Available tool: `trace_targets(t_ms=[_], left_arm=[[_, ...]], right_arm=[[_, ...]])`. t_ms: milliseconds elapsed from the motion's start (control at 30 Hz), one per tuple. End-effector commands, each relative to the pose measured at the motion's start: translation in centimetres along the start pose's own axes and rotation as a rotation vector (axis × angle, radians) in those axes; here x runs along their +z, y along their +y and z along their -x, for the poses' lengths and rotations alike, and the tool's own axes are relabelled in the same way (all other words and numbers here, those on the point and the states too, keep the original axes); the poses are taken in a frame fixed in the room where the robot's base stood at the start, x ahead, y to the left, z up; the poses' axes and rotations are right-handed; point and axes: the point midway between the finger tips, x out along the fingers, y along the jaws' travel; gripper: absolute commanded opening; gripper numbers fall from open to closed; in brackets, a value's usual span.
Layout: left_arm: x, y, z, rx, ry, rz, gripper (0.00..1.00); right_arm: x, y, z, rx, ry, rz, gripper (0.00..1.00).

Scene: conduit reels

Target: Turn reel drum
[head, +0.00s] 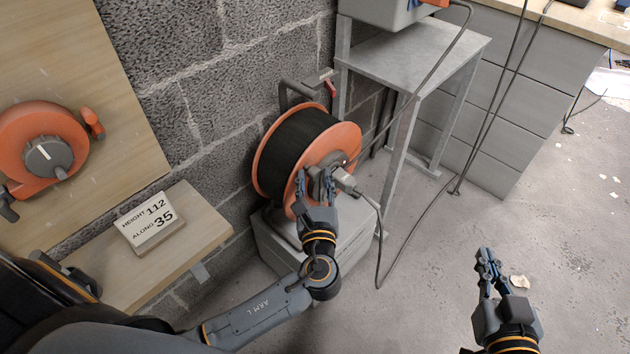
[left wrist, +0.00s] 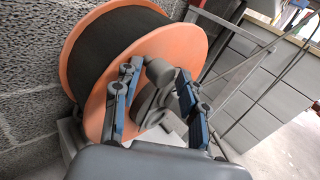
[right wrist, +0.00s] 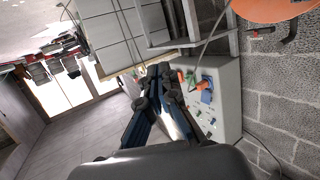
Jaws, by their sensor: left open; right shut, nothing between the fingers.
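A reel drum with orange flanges (head: 275,155) and black cable wound on it (head: 300,138) stands on a grey block (head: 357,225) against the wall. My left gripper (head: 315,178) is open in front of the drum's near face. In the left wrist view its fingers (left wrist: 157,100) stand on either side of a grey knob or hub part (left wrist: 160,72) on the orange flange (left wrist: 176,42); I cannot tell whether they touch it. My right gripper (head: 486,258) is shut and empty, over the floor at the lower right, well away from the drum.
A grey metal stand (head: 425,45) is right of the drum, with cables hanging beside it. A small orange reel (head: 42,140) is on a wooden board at left. A sign (head: 150,222) lies on a wooden shelf (head: 200,225). The floor at right is mostly clear.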

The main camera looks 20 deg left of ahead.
Motion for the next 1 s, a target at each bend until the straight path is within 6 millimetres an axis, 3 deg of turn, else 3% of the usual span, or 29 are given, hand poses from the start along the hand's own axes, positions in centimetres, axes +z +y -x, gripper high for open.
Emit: trace_targets(t_ms=[167, 400, 733, 1000], left_arm=[[0.0, 0.0, 0.0, 0.000, 0.000, 0.000, 0.42], [0.0, 0.0, 0.0, 0.000, 0.000, 0.000, 0.00], [-0.1, 0.1, 0.1, 0.000, -0.005, 0.004, 0.00], [-0.7, 0.4, 0.4, -0.003, -0.035, 0.036, 0.00]], right_arm=[[0.0, 0.0, 0.0, 0.000, 0.001, 0.000, 0.00], [0.0, 0.0, 0.0, 0.000, -0.001, 0.000, 0.00], [-0.2, 0.0, -0.1, 0.000, 0.019, 0.000, 0.00], [-4.5, -0.7, -0.1, -0.017, 0.262, -0.004, 0.00]])
